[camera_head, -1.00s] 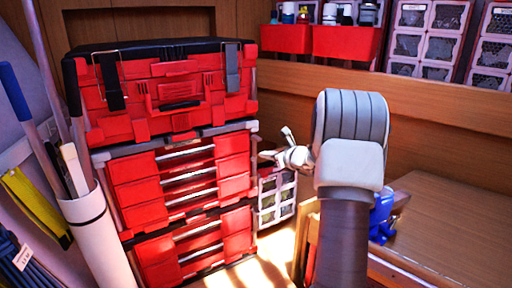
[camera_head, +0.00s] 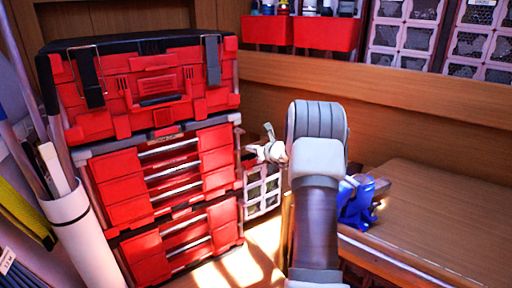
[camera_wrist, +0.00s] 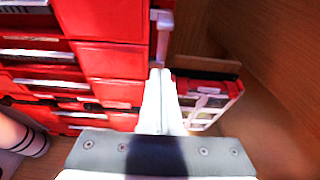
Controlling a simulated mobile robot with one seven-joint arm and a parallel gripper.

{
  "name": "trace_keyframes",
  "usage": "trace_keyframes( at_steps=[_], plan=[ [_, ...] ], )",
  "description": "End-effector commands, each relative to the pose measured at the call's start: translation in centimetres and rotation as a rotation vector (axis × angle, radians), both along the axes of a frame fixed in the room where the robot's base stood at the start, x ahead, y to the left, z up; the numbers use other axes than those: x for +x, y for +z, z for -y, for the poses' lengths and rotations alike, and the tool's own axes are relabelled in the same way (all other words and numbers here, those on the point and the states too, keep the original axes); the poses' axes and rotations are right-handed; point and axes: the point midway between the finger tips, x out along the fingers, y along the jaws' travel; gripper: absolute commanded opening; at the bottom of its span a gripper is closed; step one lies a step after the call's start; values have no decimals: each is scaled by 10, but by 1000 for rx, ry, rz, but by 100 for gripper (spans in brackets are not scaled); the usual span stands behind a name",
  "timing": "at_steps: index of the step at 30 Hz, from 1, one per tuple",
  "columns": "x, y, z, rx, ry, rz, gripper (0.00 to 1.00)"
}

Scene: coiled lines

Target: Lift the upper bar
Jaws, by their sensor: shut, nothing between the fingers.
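I cannot tell for sure which part is the upper bar. Silver bars cross the red drawer fronts in the head view, and the highest of them (camera_head: 168,147) lies just under the top toolbox (camera_head: 150,85). My gripper (camera_head: 262,150) is small in the head view, just right of the drawer stack and above a small grey-framed organizer (camera_head: 262,190). In the wrist view, my gripper's white fingers (camera_wrist: 160,75) are together and empty, beside the red drawers' corner and a pale upright latch piece (camera_wrist: 163,35). Whether they touch it is unclear. My arm hides part of the bench.
A white tube (camera_head: 82,235) holding rods stands left of the drawers. A blue tool, perhaps a vise (camera_head: 358,200), sits on the wooden bench (camera_head: 440,215) at right. Red bins (camera_head: 327,33) line the shelf behind. The organizer (camera_wrist: 208,100) lies close beyond my fingers.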

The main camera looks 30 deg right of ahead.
Motion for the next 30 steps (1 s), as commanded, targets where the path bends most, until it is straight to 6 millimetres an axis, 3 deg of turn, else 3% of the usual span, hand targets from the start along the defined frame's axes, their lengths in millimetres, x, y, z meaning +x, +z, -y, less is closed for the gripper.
trace_keyframes(
  at_steps=[9,12,16,30],
  plan=[
    [49,-16,-1,1,1,-1,0],
    [48,6,0,-2,-2,3,0],
    [48,18,0,-1,-1,0,0],
    [47,24,0,0,-1,1,0]
  ],
)
